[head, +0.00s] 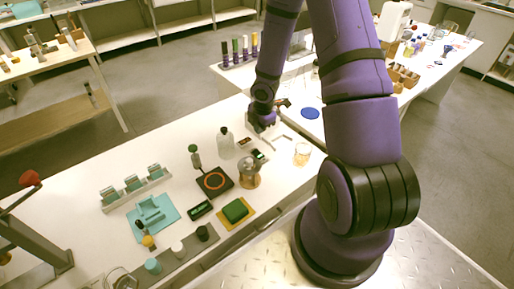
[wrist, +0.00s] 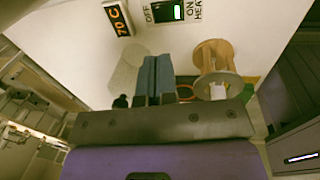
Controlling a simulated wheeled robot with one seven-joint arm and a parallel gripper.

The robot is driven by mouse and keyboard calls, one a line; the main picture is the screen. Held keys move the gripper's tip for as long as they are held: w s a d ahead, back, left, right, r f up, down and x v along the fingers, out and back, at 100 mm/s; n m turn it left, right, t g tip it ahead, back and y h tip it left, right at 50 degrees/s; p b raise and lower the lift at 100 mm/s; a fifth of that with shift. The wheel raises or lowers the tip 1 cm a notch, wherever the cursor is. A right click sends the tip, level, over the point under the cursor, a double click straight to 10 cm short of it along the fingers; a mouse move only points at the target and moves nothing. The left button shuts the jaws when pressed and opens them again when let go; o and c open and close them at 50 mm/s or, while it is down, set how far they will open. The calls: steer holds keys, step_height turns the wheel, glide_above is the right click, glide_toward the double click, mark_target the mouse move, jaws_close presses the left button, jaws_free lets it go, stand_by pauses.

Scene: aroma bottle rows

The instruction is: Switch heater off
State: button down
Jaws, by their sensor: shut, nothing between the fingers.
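The heater switch (wrist: 165,12) is a small dark panel at the top of the wrist view, marked OFF on one side and ON and HEA on the other, with a lit green part. A display (wrist: 118,17) beside it reads 70 C in orange. In the head view the switch (head: 259,155) and display (head: 244,143) lie on the white table behind the hotplate (head: 215,182), which has an orange ring. My gripper (wrist: 156,60) is shut and empty, its blue-grey fingers side by side, apart from the switch in the picture. In the head view my gripper (head: 265,124) is above the table's far side.
A frosted bottle (head: 226,143) and a wooden spool-shaped stand (head: 249,172) stand near the switch. A glass beaker with amber liquid (head: 302,154) is to the right. A green block on a yellow tray (head: 250,206) sits in front. Another table with a blue disc (head: 310,113) is behind.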

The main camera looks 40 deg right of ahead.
mark_target(259, 153)
steer(key=f, duration=0.3)
steer(key=w+f, duration=0.1)
steer(key=f, duration=0.7)
steer(key=shift+w+f, duration=0.2)
steer(key=shift+w, duration=0.05)
steer(key=shift+w+f, duration=0.1)
steer(key=shift+f, duration=0.1)
steer(key=shift+s+r, duration=0.2)
steer(key=shift+s, duration=0.65)
steer(key=shift+r, duration=0.1)
